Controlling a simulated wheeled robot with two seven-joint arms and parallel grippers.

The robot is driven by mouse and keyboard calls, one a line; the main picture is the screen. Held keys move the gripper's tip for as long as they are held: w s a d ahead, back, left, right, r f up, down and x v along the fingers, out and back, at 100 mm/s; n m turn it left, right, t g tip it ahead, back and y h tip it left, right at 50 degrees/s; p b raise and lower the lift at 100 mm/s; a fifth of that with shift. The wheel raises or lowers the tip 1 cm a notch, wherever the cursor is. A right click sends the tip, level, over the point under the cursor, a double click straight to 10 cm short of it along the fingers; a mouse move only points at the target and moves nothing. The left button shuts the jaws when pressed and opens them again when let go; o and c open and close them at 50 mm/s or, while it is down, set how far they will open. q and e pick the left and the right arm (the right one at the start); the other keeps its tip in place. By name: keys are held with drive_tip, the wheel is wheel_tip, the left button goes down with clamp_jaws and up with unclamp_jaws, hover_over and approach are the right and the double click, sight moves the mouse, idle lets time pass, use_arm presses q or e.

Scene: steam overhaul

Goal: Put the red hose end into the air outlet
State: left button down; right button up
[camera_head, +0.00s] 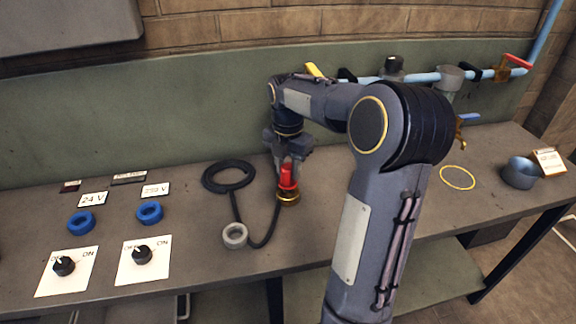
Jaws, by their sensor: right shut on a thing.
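My right gripper (287,158) points down over the middle of the bench and is shut on the red hose end (288,176). The red hose end is upright, with a brass collar (288,198) at its bottom, close to or on the bench top; I cannot tell if they touch. A thin black hose runs near it towards a grey ring (235,236) and a black coil (228,176). I cannot tell for sure which piece is the air outlet; a blue pipe with valves (425,77) runs along the wall, partly behind my right arm. My left gripper is not in view.
On the bench (205,270) at left are blue rings (149,212) and two knobs on white plates (142,256). At right are a yellow circle (457,178), a blue-grey cup (519,172) and a small sign (548,161). My right arm hides part of the bench.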

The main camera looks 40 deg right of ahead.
drive_tip(key=shift+f+b, duration=0.8)
drive_tip(key=shift+f, duration=0.6)
drive_tip(key=o, duration=1.2)
drive_tip(key=shift+c, duration=0.2)
drive_tip(key=shift+r, duration=0.15)
wheel_tip(320, 180, up, 7)
drive_tip(key=shift+p, duration=0.4)
drive_tip(key=shift+r, duration=0.35)
